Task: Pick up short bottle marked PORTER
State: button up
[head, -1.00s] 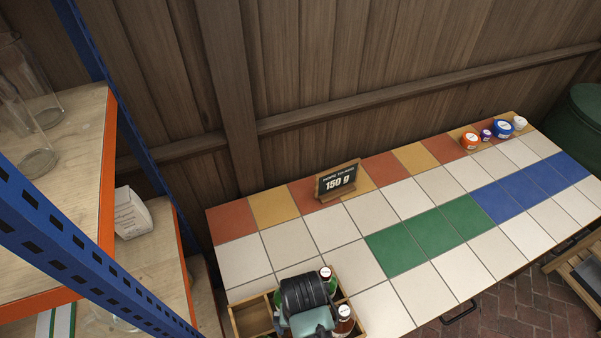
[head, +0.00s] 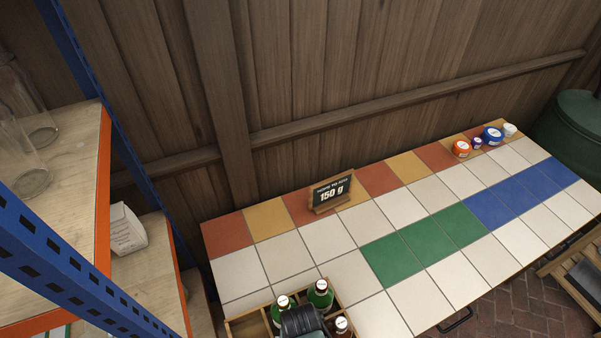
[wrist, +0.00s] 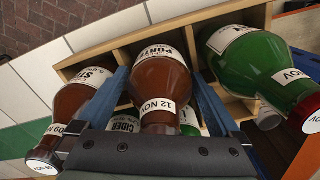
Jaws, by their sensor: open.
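A brown bottle marked PORTER (wrist: 158,82), with a "12 NOV" neck label, is in the middle of the wrist view. It stands in a divided wooden crate (wrist: 222,14). My gripper (wrist: 158,76) is open, with one blue finger on each side of this bottle. I cannot tell whether either finger touches it. In the head view my gripper (head: 303,322) is at the bottom edge over the crate (head: 240,324). I cannot make out the PORTER label in that view.
A brown bottle marked "ST" (wrist: 72,100) is left of my gripper and a green bottle (wrist: 245,62) is right. A bottle marked CIDER (wrist: 124,124) shows below. The tiled counter (head: 395,310) is clear beside the crate. A sign (head: 331,192) stands behind. A blue-framed shelf (head: 60,262) is at left.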

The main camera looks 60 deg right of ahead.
grip_shut()
jog(key=shift+w, duration=0.1)
jog(key=shift+r, duration=0.15)
dwell(0.3)
